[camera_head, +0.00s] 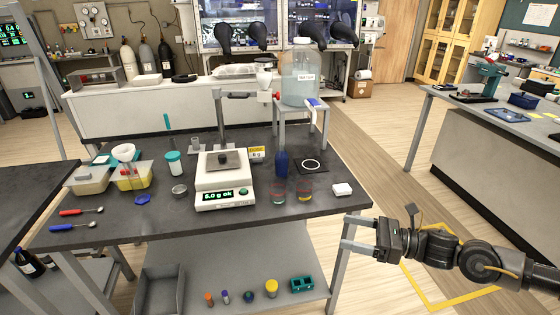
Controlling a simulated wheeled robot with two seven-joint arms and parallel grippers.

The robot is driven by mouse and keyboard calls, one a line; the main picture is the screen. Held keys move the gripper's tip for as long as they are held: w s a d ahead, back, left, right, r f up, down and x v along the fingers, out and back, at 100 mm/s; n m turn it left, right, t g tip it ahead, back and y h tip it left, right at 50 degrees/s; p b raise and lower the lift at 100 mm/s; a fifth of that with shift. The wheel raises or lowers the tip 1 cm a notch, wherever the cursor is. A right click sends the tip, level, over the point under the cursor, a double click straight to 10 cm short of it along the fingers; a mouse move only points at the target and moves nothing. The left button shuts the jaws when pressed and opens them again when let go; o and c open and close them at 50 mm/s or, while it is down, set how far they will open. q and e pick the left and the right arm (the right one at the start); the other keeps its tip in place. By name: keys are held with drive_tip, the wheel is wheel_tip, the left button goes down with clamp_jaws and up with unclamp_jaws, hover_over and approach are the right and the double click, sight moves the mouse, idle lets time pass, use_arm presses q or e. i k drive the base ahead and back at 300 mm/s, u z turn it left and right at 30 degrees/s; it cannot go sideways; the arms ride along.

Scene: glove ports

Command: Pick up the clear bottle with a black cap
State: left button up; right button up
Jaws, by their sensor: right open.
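I cannot make out a clear bottle with a black cap for certain in the head view. A dark blue bottle (282,164) stands upright on the black bench, right of the balance. A clear bottle with a green cap (174,168) stands left of the balance. My right gripper (350,232) is open and empty, off the bench's right front corner, apart from everything. My left gripper is not in view.
A lower shelf (225,265) holds several small items. Dark bottles (28,264) stand lower left. Floor is clear at right.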

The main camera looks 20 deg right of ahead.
sight(281, 155)
drive_tip(key=i, duration=1.4)
